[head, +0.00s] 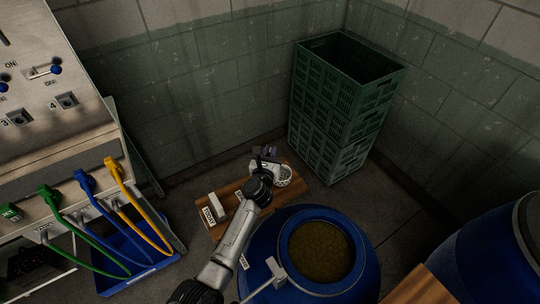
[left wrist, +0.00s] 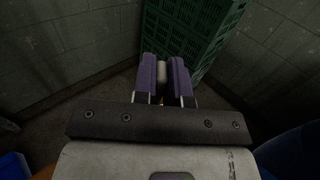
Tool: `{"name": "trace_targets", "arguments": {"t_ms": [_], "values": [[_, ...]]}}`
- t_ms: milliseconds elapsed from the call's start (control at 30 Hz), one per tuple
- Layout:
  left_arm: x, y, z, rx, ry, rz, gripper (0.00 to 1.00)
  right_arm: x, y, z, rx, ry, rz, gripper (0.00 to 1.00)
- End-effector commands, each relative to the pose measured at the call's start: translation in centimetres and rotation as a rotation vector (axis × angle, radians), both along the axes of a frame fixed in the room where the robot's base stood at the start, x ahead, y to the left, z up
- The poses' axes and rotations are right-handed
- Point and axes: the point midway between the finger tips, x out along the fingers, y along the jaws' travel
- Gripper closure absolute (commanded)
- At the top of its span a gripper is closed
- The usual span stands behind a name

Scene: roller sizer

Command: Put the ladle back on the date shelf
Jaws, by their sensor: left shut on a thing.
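My left gripper (head: 268,152) reaches over the far end of a low wooden shelf (head: 232,193). In the left wrist view its purple fingers (left wrist: 164,78) are shut on a pale, narrow piece (left wrist: 162,73). This looks like part of the ladle's handle, but most of it is hidden. White labels sit on the shelf's near edge; the left one reads TODAY (head: 208,216). My right gripper is not in view.
A white block (head: 216,204) sits on the shelf's left end. An open blue barrel (head: 262,238) stands in front, with a pale T-shaped piece (head: 275,270) at its left. Stacked green crates (head: 335,125) stand behind right. A blue bin (head: 118,278) and machine stand left.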

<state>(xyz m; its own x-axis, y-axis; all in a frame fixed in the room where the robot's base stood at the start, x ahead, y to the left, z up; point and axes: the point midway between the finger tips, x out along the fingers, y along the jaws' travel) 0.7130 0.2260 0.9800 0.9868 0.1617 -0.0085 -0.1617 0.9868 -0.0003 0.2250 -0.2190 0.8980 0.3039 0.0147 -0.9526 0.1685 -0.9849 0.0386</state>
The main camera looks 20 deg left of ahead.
Motion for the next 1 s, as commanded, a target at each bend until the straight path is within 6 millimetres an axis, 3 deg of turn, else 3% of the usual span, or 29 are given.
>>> {"name": "trace_targets", "arguments": {"t_ms": [367, 400, 633, 1000], "values": [[0.03, 0.00, -0.26, 0.000, -0.002, 0.000, 1.00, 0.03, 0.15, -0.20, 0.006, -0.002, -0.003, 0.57], [0.03, 0.00, -0.20, 0.000, -0.001, 0.000, 0.86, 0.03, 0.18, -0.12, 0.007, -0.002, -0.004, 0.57], [0.03, 0.01, -0.16, 0.000, -0.001, 0.000, 0.64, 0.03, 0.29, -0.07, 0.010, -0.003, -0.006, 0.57], [-0.20, -0.01, 0.32, 0.001, 0.000, 0.000, 0.62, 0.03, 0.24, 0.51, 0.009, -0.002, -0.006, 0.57]]}}
